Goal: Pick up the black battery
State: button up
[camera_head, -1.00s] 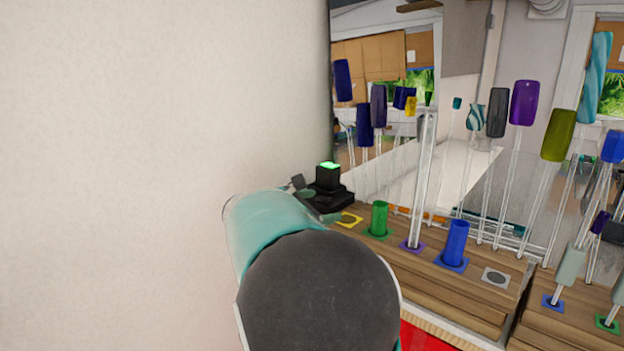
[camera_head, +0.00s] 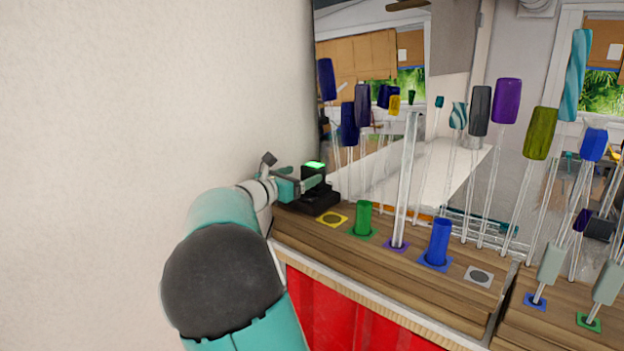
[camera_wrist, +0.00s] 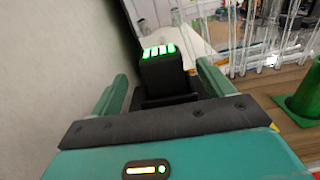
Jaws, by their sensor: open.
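The black battery (camera_head: 313,175) has a green glowing top and stands upright in a black base (camera_head: 312,200) at the left end of the wooden shelf, by the wall. In the wrist view the battery (camera_wrist: 163,75) shows several green light bars on top. My gripper (camera_head: 318,181) is at the battery in the head view. In the wrist view my gripper (camera_wrist: 163,80) is open, with one teal finger on each side of the battery and gaps between. I cannot tell how deep the fingers reach around it.
The wall (camera_head: 150,100) is close on the left. To the right on the wooden shelf (camera_head: 330,240) are a yellow-marked empty hole (camera_head: 332,218), a green cylinder (camera_head: 363,218), a blue cylinder (camera_head: 439,241) and a tall clear rod (camera_head: 406,180). Several glass rods with coloured ends stand farther right.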

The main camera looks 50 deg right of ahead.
aim_at(308, 170)
jog(key=shift+s+d, duration=0.1)
jog(key=shift+d, duration=0.55)
jog(key=d, duration=0.4)
jog(key=shift+w+d+r, duration=0.15)
jog(key=shift+w+d, duration=0.1)
jog(key=shift+w, duration=0.05)
jog(key=shift+c, duration=0.2)
jog(key=c, duration=1.1)
jog(key=shift+r, duration=0.1)
jog(key=shift+c, duration=1.2)
